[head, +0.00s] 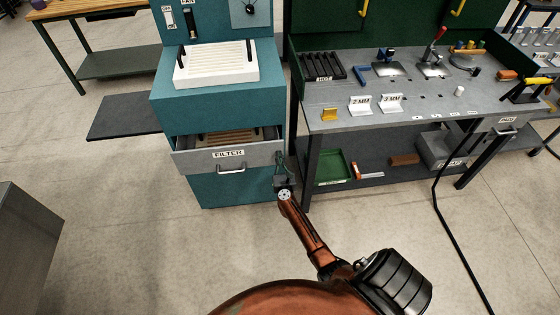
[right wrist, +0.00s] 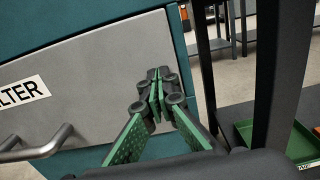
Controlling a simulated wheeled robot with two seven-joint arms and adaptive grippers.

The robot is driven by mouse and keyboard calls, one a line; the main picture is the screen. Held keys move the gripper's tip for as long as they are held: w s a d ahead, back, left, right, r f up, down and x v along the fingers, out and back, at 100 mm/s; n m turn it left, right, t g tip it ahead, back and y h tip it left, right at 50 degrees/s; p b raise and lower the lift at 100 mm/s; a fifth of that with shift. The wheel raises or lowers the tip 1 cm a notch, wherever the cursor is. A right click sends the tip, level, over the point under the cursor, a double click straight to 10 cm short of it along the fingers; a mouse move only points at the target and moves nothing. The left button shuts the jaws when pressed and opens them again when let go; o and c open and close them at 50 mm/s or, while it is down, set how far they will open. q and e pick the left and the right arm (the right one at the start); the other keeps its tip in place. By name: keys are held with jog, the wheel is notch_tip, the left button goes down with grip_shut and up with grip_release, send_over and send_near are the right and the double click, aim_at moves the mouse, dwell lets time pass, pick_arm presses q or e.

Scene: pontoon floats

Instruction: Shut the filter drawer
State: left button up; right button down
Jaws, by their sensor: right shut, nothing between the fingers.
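The filter drawer (head: 195,163) is a grey-fronted drawer with a FILTER label and a bar handle (head: 232,169), in the teal cabinet (head: 205,105). It stands partly open in the head view, with a dark gap and part of its inside showing above the front. My right gripper (head: 281,160) is shut and empty at the right end of the drawer front. In the right wrist view its fingertips (right wrist: 158,92) are in front of the grey drawer front (right wrist: 105,80), right of the handle (right wrist: 40,145). I cannot tell whether they touch it. My left gripper is not in view.
A grey workbench (head: 410,110) with tools stands right of the cabinet, its leg (head: 308,170) close to my right gripper. A green tray (head: 333,166) lies on its lower shelf. A dark side shelf (head: 125,117) juts out left. The floor in front is clear.

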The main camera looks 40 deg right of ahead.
jog(key=b+x, duration=0.2)
jog(key=x, duration=0.5)
jog(key=shift+w+d+f+b, duration=0.15)
jog(key=shift+w+f+b, duration=0.05)
jog(key=shift+w+b, duration=0.1)
jog(key=shift+w+d+r, duration=0.1)
jog(key=shift+w+d, duration=0.05)
jog(key=shift+w, duration=0.1)
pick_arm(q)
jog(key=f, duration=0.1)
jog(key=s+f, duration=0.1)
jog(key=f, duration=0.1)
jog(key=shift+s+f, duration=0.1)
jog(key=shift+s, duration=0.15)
pick_arm(e)
jog(key=shift+r, duration=0.25)
